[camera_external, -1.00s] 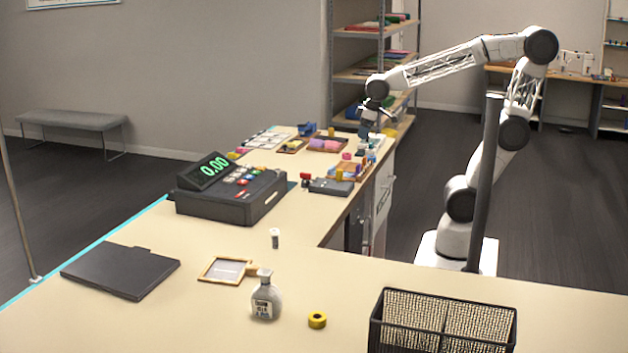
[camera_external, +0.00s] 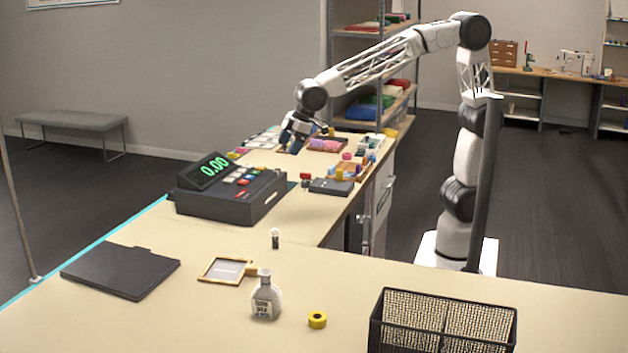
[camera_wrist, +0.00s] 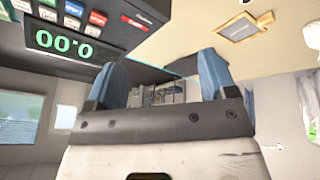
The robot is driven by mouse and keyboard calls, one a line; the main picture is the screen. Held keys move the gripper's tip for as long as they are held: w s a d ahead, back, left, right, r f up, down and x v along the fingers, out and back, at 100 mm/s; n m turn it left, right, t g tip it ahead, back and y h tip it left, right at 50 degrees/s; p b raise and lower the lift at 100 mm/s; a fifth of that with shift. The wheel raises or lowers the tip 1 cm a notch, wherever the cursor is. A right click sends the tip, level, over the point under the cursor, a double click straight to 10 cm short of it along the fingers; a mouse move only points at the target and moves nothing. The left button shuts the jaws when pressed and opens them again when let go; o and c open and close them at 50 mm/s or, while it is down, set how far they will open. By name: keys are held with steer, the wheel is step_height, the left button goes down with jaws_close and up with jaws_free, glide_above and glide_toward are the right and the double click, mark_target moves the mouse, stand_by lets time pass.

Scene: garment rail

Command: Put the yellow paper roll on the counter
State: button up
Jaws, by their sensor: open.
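A small yellow roll (camera_external: 317,320) with a dark hole lies flat on the front of the counter (camera_external: 180,322), right of a grey bottle. Small yellow items also stand farther back, one on the right edge (camera_external: 339,174); whether one of these is a paper roll I cannot tell. My gripper (camera_external: 294,138) is above the far part of the counter, behind the cash register, well away from the front yellow roll. In the wrist view its blue fingers (camera_wrist: 160,70) are apart with nothing between them. No yellow roll is discernible in that view.
The cash register (camera_external: 230,192) stands between my gripper and the front counter. The bottle (camera_external: 266,300), a wooden frame (camera_external: 226,270), a black folder (camera_external: 120,270) and a black mesh basket (camera_external: 445,325) stand or lie in front. Small items crowd the far counter. Bare counter surrounds the front roll.

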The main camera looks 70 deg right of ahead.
steer(key=s+a+f+n+y, duration=0.1)
steer(key=s+a+f+n, duration=0.1)
steer(key=a, duration=1.3)
steer(key=s+a+f+n+y, duration=0.1)
steer(key=s+a+f+n, duration=0.15)
steer(key=a, duration=1.25)
steer(key=n+g, duration=0.2)
steer(key=g, duration=0.1)
glide_toward(317, 316)
steer(key=f, duration=0.2)
steer(key=shift+w+a+r+m, duration=0.2)
steer(key=shift+w+m, duration=0.05)
steer(key=shift+f, duration=0.1)
steer(key=shift+x, duration=1.25)
steer(key=shift+a, duration=0.1)
steer(key=shift+s+x, duration=0.15)
steer(key=shift+x, duration=1.1)
steer(key=shift+s+x, duration=0.1)
steer(key=shift+x, duration=1.15)
